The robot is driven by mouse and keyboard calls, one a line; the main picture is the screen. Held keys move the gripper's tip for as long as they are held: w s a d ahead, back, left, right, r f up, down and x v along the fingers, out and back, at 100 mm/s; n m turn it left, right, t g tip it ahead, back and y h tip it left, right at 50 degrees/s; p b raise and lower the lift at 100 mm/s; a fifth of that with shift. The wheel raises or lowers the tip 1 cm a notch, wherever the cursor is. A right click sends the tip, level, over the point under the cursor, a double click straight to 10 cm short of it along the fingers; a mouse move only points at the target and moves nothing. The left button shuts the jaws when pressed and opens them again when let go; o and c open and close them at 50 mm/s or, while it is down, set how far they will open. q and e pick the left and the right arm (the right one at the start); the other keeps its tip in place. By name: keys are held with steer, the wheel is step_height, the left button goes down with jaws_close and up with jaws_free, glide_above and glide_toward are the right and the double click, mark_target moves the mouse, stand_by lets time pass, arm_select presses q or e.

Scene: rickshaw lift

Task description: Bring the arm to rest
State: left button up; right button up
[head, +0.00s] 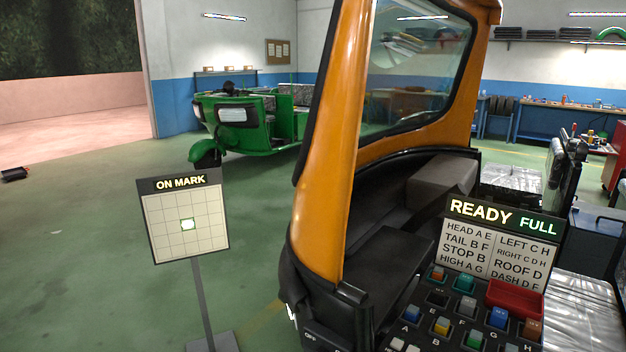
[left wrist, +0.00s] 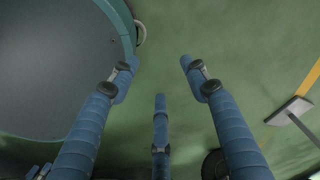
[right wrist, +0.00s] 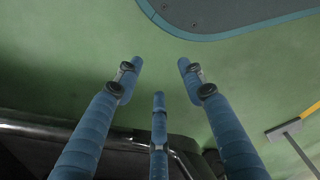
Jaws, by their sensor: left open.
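Neither gripper shows in the head view. In the left wrist view my left gripper (left wrist: 159,74) has its blue fingers spread apart with nothing between them, above the green floor. In the right wrist view my right gripper (right wrist: 159,74) also has its fingers spread and empty, above the floor. A dark vehicle part (right wrist: 130,140) lies below and behind its fingers; I cannot tell how close. The orange rickshaw cab (head: 335,150) with its windscreen stands in the middle of the head view.
A sign reading "ON MARK" (head: 185,215) stands on a post at left. A panel reading "READY FULL" (head: 505,218) stands over coloured lettered blocks at lower right. A green rickshaw (head: 245,118) and a workbench (head: 560,118) are farther back. The floor (head: 80,250) at left is mostly clear.

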arm_select(q)
steer(key=s+a+r+p, duration=0.2)
steer(key=s+r+p, duration=0.9)
steer(key=p, duration=0.5)
steer(key=shift+s+a+r+g+p, duration=0.15)
steer(key=shift+s+r+g+p, duration=0.25)
steer(key=shift+r, duration=0.1)
arm_select(e)
steer(key=s+d+r, duration=0.2)
steer(key=s+r, duration=0.9)
steer(key=r, duration=0.1)
steer(key=shift+s+d+g, duration=0.15)
steer(key=shift+s+g, duration=0.2)
steer(key=shift+g, duration=0.05)
